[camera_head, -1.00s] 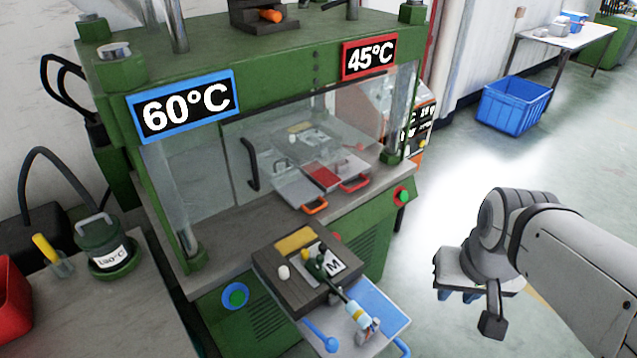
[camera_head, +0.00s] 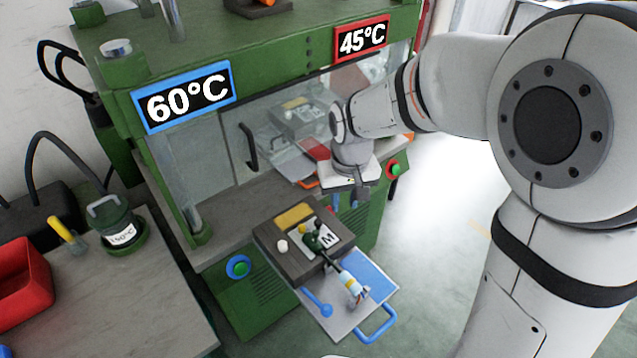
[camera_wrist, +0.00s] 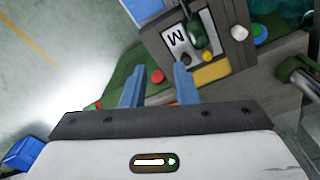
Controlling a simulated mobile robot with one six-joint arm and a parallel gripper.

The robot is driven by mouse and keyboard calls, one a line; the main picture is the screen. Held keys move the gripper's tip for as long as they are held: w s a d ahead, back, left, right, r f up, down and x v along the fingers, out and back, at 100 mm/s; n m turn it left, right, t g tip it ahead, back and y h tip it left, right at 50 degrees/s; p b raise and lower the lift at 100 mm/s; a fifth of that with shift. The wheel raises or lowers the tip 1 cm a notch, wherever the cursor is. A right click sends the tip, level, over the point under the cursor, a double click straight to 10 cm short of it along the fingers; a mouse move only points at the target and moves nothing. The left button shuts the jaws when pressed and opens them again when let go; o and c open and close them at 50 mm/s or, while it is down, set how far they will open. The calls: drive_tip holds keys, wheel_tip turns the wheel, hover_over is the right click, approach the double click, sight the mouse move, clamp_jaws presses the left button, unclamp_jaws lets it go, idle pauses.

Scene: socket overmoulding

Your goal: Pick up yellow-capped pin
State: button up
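The yellow-capped pin (camera_head: 303,228) stands upright on the dark block beside the M label, its small round cap up. It also shows in the wrist view (camera_wrist: 209,57) near the yellow plate, to the right of the finger tips. A black-capped pin (camera_wrist: 184,58) stands next to it, and a white-capped pin (camera_head: 282,246) is farther along the block. My gripper (camera_wrist: 158,68) is open, its blue fingers apart and empty. In the head view my gripper (camera_head: 346,199) hangs above and to the right of the block, apart from the pins.
A dark green socket with a cable (camera_head: 324,250) lies across the block (camera_head: 272,240), close to the yellow cap. The green press (camera_head: 110,85) with a clear guard stands behind. A blue-handled tray (camera_head: 340,325) extends in front. Open floor lies to the right.

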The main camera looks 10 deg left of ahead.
drive_tip(key=n+p, duration=0.2)
hover_over(301, 226)
drive_tip(key=f, duration=0.3)
drive_tip(key=shift+d+f+g, duration=0.3)
drive_tip(key=shift+f+g, duration=0.1)
drive_tip(key=f, duration=0.2)
drive_tip(key=shift+a+f, duration=0.2)
drive_tip(key=shift+f, duration=0.1)
drive_tip(key=shift+a+f+p, duration=0.1)
drive_tip(key=shift+f+p, duration=0.8)
drive_tip(key=shift+f, duration=1.9)
clamp_jaws()
